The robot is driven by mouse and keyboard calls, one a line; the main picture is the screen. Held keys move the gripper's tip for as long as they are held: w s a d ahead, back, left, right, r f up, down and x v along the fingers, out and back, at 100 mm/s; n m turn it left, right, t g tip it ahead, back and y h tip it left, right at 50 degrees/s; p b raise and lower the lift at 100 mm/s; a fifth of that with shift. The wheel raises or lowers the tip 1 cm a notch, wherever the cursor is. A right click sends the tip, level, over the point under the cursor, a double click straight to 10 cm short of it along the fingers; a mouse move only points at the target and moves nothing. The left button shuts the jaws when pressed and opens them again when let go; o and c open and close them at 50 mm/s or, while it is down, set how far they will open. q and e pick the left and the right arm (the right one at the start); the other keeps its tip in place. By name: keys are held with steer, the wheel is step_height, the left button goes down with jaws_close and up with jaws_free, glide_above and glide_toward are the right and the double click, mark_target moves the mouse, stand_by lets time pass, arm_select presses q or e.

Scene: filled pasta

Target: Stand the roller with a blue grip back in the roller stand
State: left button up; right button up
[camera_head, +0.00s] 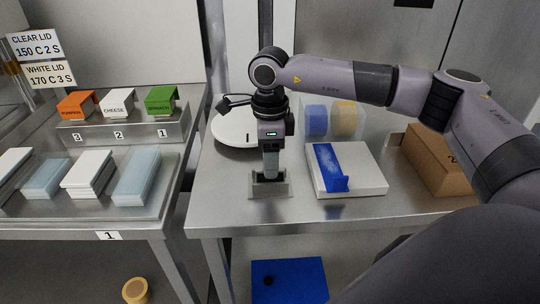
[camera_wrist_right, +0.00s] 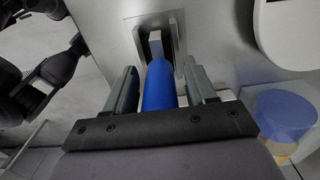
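The roller's blue grip (camera_wrist_right: 160,88) is upright between the two fingers of my right gripper (camera_wrist_right: 163,85) in the right wrist view. A gap shows on each side of the grip, so the gripper is open around it. Beyond the grip, the roller's metal end (camera_wrist_right: 156,46) is inside the roller stand (camera_wrist_right: 140,42). In the head view my right gripper (camera_head: 270,172) points down right over the metal roller stand (camera_head: 270,190) near the table's front edge. There the roller is hidden by the gripper. My left gripper is not in view.
Right of the stand is a white block (camera_head: 367,176) with a blue piece (camera_head: 330,168) on it. Behind are a white round device (camera_head: 232,132) and blue and yellow tubs (camera_head: 316,120). A cardboard box (camera_head: 432,165) stands at the right. A left table (camera_head: 150,208) holds trays and lids.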

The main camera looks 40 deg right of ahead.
steer(key=shift+r, duration=0.25)
step_height(320, 180, up, 12)
steer(key=shift+f, duration=0.1)
stand_by(0.7)
